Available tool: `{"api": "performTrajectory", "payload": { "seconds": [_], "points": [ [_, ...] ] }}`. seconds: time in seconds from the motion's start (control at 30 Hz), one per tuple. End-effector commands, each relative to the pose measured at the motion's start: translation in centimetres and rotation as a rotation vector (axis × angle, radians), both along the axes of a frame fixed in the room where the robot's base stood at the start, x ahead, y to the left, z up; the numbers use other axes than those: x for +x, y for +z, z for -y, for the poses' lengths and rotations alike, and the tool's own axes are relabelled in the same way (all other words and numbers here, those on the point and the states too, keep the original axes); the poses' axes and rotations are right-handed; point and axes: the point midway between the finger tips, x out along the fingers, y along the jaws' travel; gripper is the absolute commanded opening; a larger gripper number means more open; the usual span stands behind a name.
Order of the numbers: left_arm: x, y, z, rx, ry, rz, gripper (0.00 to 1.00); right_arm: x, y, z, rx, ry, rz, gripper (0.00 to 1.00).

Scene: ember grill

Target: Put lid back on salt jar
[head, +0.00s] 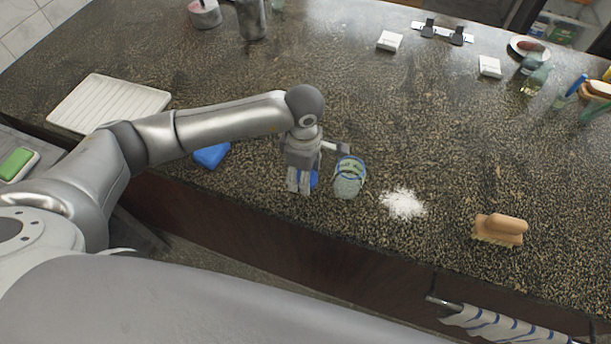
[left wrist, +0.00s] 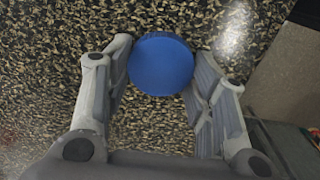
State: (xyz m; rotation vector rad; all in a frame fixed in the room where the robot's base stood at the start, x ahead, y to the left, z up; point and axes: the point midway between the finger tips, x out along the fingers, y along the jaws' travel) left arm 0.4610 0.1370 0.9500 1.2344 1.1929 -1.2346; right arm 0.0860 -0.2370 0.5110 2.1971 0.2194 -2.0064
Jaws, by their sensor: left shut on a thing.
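The salt jar (head: 349,178) is a pale greenish glass jar with a blue ring at its top, standing near the counter's front edge without a lid on it. My left gripper (head: 301,187) is just left of the jar, pointing down. It is shut on the round blue lid (head: 314,180), which is mostly hidden behind the fingers in the head view. In the left wrist view the lid (left wrist: 161,64) shows as a blue disc between the two fingers. I cannot tell whether the lid touches the counter. My right gripper is not in view.
A white salt pile (head: 403,203) lies right of the jar, with a wooden brush (head: 500,229) farther right. A blue sponge-like block (head: 212,155) and a white ribbed tray (head: 108,103) are to the left. The counter (head: 420,130) behind the jar is clear.

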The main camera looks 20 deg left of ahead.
Motion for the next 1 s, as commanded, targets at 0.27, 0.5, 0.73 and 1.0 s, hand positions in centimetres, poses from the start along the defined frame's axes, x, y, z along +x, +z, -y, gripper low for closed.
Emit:
{"api": "performTrajectory", "payload": {
  "seconds": [0.27,0.5,0.73,1.0],
  "points": [
    [0.0,0.0,0.0,0.000,0.000,0.000,0.42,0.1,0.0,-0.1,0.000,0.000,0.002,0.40],
    [0.2,1.3,0.0,-0.002,0.001,0.004,0.42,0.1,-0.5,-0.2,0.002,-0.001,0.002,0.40],
    [-1.4,4.6,0.4,-0.002,-0.005,0.006,0.42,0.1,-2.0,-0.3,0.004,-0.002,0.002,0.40],
    [-7.1,9.6,1.5,0.000,-0.008,0.005,0.42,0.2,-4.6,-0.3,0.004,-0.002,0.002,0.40]
  ]
}}
